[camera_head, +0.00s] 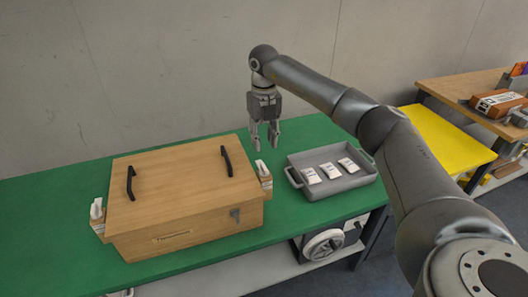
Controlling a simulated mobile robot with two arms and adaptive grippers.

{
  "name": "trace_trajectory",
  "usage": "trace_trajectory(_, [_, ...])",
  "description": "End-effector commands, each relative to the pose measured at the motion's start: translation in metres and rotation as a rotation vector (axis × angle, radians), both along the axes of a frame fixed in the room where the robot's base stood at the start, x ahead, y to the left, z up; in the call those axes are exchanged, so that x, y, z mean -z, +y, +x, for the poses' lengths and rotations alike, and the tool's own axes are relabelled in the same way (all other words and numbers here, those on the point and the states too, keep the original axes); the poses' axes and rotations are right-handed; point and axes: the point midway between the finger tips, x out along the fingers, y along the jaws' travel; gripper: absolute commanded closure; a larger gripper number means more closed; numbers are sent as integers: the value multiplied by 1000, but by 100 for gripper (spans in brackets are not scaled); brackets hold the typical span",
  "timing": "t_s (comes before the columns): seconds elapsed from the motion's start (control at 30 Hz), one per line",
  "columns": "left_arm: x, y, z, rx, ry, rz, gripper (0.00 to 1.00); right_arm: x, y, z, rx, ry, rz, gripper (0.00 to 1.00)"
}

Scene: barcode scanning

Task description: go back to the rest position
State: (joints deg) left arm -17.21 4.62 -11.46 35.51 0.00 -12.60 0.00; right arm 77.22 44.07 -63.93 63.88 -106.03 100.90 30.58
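My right arm comes in from the right and reaches over the green table. My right gripper (267,139) points down, open and empty, with a gap between its fingers. In the picture it lies between the wooden box and the grey tray, a little behind them. My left gripper is out of the picture.
A closed wooden box (185,195) with black handles stands on the green table (40,215). A grey tray (345,184) to its right holds three small white packets (331,171). A yellow surface (440,138) and a wooden bench (455,92) stand farther right.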

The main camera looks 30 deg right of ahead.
Motion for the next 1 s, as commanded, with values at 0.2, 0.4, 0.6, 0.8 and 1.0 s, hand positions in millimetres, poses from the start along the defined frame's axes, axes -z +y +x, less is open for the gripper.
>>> trace_trajectory(0.2, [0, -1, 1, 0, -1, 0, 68, -19, 0, 0, 0, 1, 1, 68])
trace_trajectory(0.4, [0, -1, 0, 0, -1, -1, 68, -20, 0, 0, 0, 1, 0, 68])
trace_trajectory(0.6, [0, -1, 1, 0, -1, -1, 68, -19, 0, 0, 0, 1, 0, 68])
trace_trajectory(0.8, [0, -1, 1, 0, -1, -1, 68, -17, 4, 1, -9, -4, 10, 68])
trace_trajectory(1.0, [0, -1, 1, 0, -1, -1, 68, 17, 80, 14, -134, -90, 191, 68])
